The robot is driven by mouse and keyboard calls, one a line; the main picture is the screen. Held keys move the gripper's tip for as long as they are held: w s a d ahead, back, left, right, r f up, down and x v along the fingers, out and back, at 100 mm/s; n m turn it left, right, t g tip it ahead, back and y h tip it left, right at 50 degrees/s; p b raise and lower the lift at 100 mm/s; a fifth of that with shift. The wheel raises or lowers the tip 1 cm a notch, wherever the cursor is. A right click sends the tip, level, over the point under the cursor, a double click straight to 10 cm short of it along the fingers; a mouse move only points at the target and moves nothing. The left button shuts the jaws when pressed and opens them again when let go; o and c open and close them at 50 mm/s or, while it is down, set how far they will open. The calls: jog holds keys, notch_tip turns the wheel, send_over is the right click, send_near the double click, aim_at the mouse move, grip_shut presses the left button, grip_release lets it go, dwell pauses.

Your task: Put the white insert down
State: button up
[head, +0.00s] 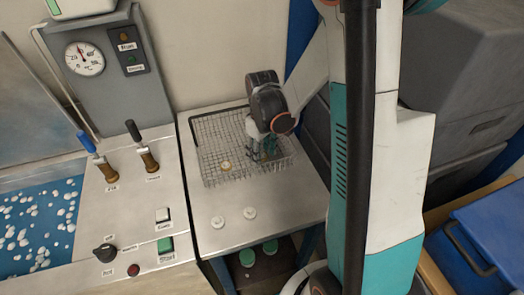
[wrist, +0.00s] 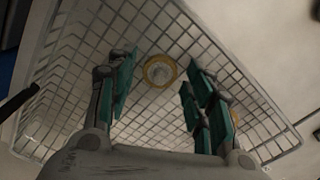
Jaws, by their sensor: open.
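My gripper (head: 264,154) is down inside a wire basket (head: 212,140) on the bench. In the wrist view its green-padded fingers (wrist: 162,95) stand wide apart, with nothing held between them. A small round piece with a yellow-orange rim and a pale centre (wrist: 160,71) lies on the basket mesh, ahead of the gap between the fingers. It also shows in the head view (head: 226,166), to the left of my gripper. Two white round pieces, one left (head: 218,222) and one right (head: 250,212), lie on the bench in front of the basket. I cannot tell which piece is the white insert.
The basket's wire walls surround my gripper. A blue crate (head: 490,235) is at the right. The bench front is mostly clear.

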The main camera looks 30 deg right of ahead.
aim_at(262, 152)
notch_tip(262, 152, up, 12)
jog(key=p, duration=0.3)
